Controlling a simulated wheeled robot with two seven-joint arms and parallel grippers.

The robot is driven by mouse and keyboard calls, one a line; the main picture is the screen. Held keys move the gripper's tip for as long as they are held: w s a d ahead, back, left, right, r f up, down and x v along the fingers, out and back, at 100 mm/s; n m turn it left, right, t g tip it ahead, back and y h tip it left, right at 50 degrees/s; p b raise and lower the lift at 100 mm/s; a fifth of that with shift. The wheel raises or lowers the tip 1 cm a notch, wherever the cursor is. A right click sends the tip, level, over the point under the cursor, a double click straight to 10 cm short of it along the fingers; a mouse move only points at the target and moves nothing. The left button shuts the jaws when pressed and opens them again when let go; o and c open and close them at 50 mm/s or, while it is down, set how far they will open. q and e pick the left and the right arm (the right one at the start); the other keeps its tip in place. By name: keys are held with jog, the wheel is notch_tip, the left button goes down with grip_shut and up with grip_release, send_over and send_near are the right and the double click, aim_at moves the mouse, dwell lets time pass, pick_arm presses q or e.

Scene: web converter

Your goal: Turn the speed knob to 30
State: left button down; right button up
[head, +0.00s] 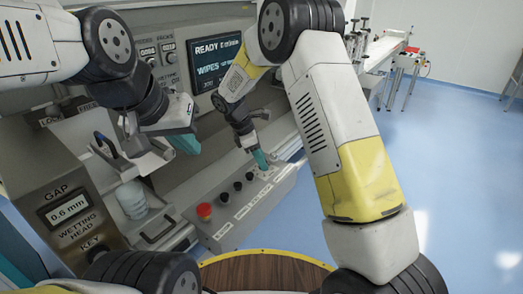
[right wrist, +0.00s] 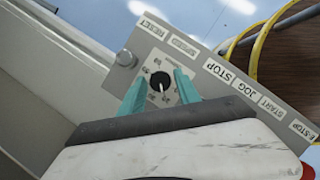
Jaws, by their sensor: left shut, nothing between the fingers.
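The black speed knob (right wrist: 160,80) sits on a pale numbered dial beside the SPEED label in the right wrist view. A white pointer mark shows on its lower side in the picture; the number it points to is too small to read. My right gripper (right wrist: 160,76) is open, with one teal finger on each side of the knob and gaps visible. In the head view my right gripper (head: 261,159) is over the far end of the control panel (head: 228,222) and hides the knob. My left gripper (head: 187,143) is shut and empty, left of the panel.
A red emergency-stop button (head: 204,211) and several black buttons line the panel. A silver button (right wrist: 126,58) sits by the RESET label. A display (head: 216,62) reads READY and WIPES. A GAP readout (head: 68,209) shows 0.6 mm. Blue floor is open at right.

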grip_shut()
jog(key=shift+m, duration=0.4)
jog(key=m+g, duration=0.1)
jog(key=m, duration=0.2)
jog(key=shift+w+m+g, duration=0.15)
jog(key=shift+m+g, duration=0.15)
jog(key=shift+g, duration=0.1)
jog(key=shift+w+m+g+y, duration=0.1)
jog(key=shift+m+g+y, duration=0.25)
jog(key=shift+m, duration=0.75)
jog(key=shift+m+g+y, duration=0.15)
jog(key=shift+m+g, duration=0.3)
jog(key=shift+m, duration=0.65)
jog(key=shift+o, duration=2)
grip_release()
